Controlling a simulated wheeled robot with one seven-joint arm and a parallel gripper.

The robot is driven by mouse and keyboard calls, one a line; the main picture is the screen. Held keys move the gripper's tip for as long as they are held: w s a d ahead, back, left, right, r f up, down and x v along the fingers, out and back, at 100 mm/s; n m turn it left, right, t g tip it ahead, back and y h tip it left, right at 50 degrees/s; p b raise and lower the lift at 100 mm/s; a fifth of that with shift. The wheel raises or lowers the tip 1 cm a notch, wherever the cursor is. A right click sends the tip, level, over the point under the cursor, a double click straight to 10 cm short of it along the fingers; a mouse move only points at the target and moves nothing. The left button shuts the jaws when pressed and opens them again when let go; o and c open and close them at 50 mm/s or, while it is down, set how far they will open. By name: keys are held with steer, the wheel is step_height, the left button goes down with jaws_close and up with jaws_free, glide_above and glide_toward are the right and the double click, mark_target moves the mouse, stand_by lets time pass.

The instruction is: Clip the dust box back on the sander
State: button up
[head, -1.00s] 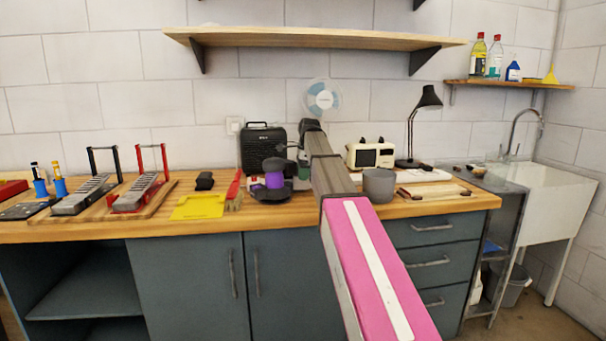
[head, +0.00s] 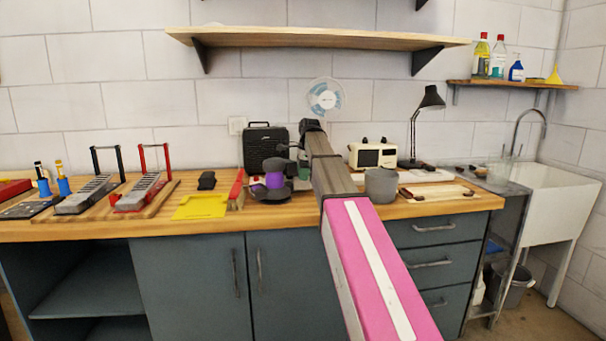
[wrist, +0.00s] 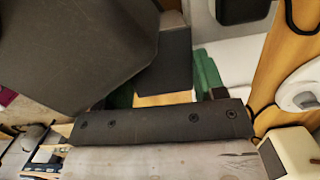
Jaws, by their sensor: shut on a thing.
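The sander (head: 275,181), with a purple body and dark top and base, stands upright on the bench left of my arm. My gripper (head: 298,158) is beside its right side, small and dark, with its fingertips hard to make out. It is shut on a dark part that I take to be the dust box. In the wrist view a large dark grey body (wrist: 70,50) fills the upper left and hides much of the grip. I cannot tell whether the box touches the sander or is seated on it.
A black speaker-like box (head: 264,147) stands behind the sander. A grey cup (head: 381,185) and cream toaster-like unit (head: 372,156) stand right of my arm. The bench's front strip is clear.

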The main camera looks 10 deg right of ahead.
steer(key=shift+f, duration=0.35)
stand_by(0.3)
steer(key=shift+f, duration=0.1)
steer(key=shift+c, duration=0.9)
steer(key=shift+s+f, duration=0.1)
steer(key=shift+f, duration=0.3)
steer(key=shift+c, duration=0.3)
steer(key=shift+a+r, duration=0.1)
steer(key=shift+r, duration=0.05)
steer(key=shift+r, duration=2.5)
steer(key=shift+d, duration=0.2)
